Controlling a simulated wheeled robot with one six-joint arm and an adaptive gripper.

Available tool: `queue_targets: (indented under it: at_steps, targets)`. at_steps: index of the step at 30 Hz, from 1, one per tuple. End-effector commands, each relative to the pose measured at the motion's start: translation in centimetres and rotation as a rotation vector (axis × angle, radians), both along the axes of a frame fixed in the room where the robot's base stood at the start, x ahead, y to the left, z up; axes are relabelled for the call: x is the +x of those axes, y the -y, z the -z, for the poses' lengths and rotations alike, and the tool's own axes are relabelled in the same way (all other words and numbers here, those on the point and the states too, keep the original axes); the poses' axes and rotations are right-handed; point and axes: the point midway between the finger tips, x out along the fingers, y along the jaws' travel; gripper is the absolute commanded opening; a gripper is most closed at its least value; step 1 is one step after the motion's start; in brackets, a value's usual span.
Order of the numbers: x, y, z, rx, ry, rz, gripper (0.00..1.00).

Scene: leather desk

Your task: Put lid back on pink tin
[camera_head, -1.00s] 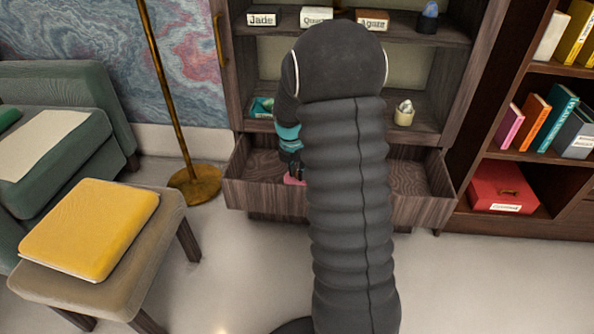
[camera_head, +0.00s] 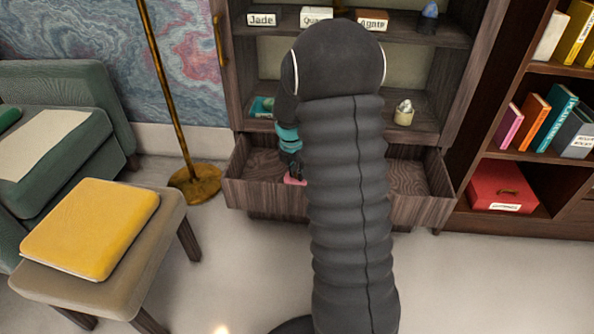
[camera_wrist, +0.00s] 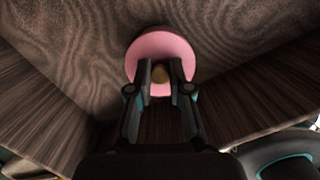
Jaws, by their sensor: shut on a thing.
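A round pink lid (camera_wrist: 158,49) with a brownish-gold knob (camera_wrist: 160,75) shows in the wrist view over the drawer. My gripper (camera_wrist: 160,72) is shut on the knob, one finger on each side. In the head view a small patch of pink (camera_head: 294,180) shows just below my gripper (camera_head: 293,172), inside the open drawer near its front left. My arm hides most of the drawer's middle. I cannot tell whether the pink tin is under the lid, or whether the lid touches anything below.
The open wooden drawer (camera_head: 262,196) has walls close around my gripper; its right part (camera_head: 408,178) looks empty. Shelves above hold labelled boxes (camera_head: 263,20), a teal box (camera_head: 263,106) and a cream pot (camera_head: 404,113). A lamp stand (camera_head: 194,184) and stool (camera_head: 165,225) are at left.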

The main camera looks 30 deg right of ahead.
Motion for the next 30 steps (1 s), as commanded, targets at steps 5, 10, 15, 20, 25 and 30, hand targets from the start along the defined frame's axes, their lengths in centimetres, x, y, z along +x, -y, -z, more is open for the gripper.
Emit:
queue_targets:
  at_steps: [5, 10, 15, 20, 25, 30]
  targets:
    - [0.0, 0.0, 0.0, 0.0, 0.0, 0.0, 0.0]
    - [0.0, 0.0, 0.03, 0.0, 0.0, 0.0, 0.0]
    - [0.0, 0.0, 0.03, 0.0, 0.0, 0.0, 0.24]
    - [0.01, 0.0, 0.03, 0.0, 0.0, 0.0, 0.48]
    - [0.0, 0.0, 0.03, 0.0, 0.0, 0.0, 0.51]
    - [0.0, 0.0, 0.03, 0.0, 0.0, 0.0, 0.73]
